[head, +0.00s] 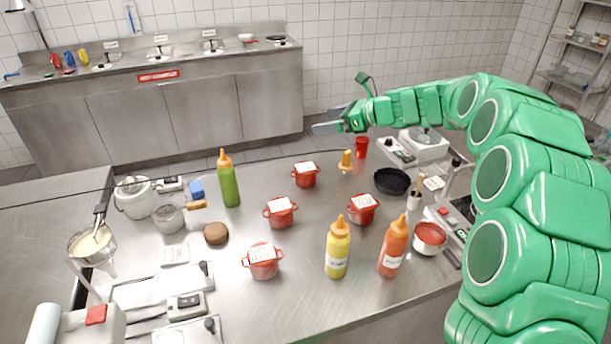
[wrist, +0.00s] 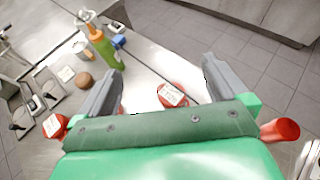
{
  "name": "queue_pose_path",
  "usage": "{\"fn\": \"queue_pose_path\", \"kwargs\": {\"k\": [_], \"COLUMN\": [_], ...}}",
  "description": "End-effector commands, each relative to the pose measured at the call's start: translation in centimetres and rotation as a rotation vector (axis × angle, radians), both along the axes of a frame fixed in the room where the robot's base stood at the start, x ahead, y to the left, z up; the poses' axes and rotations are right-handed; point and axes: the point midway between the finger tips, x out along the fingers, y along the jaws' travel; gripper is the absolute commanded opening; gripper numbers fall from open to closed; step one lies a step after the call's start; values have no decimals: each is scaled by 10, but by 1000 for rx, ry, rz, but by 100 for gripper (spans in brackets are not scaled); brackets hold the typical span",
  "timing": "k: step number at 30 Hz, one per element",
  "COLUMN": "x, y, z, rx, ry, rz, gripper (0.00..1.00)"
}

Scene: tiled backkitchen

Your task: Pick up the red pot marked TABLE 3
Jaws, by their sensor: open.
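Several red pots with white labels on their lids stand on the steel counter in the head view: a back pot (head: 305,179), a middle pot (head: 281,216), a right pot (head: 362,212) and a front pot (head: 263,267). The label print is too small to read, so I cannot tell which is TABLE 3. My gripper (head: 328,118) is open and empty, raised beyond the counter's back edge. In the wrist view, one red pot (wrist: 172,94) shows between my open fingers (wrist: 162,62), some way below. Another red pot (wrist: 56,127) is partly seen at left.
A green bottle (head: 229,183), yellow bottle (head: 337,250) and orange bottle (head: 393,248) stand among the pots. A red cup (head: 361,147) and black pan (head: 391,181) stand at the back right. A brown round item (head: 215,233) lies left. Bare steel separates the pots.

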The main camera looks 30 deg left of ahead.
Motion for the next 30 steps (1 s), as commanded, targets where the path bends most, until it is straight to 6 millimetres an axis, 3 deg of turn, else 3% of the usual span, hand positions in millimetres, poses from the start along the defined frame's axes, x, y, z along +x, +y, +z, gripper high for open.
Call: {"fn": "queue_pose_path", "kwargs": {"k": [2,14,24,30], "x": [4,4,2,3], "y": [3,2,2,2], "z": [-3,-80,-157,-187], "rx": [7,6,5,6], "ry": [14,14,16,14], "rz": [-10,-11,-8,-10], "gripper": [100,100,100,100]}}
